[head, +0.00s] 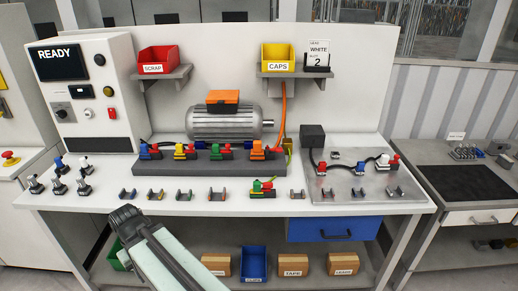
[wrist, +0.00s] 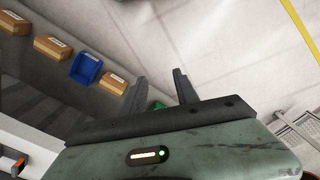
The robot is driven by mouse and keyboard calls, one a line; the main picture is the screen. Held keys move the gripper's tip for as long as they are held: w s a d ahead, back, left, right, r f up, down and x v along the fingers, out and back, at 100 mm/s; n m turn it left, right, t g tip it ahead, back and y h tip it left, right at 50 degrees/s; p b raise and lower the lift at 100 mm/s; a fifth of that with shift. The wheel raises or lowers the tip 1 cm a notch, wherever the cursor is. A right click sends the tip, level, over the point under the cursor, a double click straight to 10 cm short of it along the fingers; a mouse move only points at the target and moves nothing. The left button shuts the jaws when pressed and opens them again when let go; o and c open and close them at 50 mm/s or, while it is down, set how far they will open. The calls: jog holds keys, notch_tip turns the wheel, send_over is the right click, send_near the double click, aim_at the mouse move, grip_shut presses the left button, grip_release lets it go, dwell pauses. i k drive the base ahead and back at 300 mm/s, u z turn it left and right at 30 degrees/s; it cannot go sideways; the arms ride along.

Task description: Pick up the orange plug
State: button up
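The orange plug (head: 257,151) sits at the right end of a dark grey block on the bench, below the motor, with a red part beside it. An orange cable runs up from near it toward the yellow bin. Blue, yellow and green plugs (head: 216,151) stand in the same row to its left. My gripper (wrist: 157,83) is open and empty in the wrist view, its two dark fingers apart over the floor and lower shelf. The orange plug is not in the wrist view. In the head view my arm is in front of the bench, left of the plug; no fingertips show clearly.
A grey motor (head: 231,122) stands behind the plug row. Small connectors (head: 184,195) line the bench front. A metal plate (head: 362,184) with cabled parts lies right. Shelves hold the red bin (head: 158,60) and yellow bin (head: 277,57). Boxes and a blue bin (wrist: 86,68) are underneath.

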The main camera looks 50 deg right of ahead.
aim_at(257, 150)
jog(key=i, duration=0.85)
jog(key=u, duration=0.05)
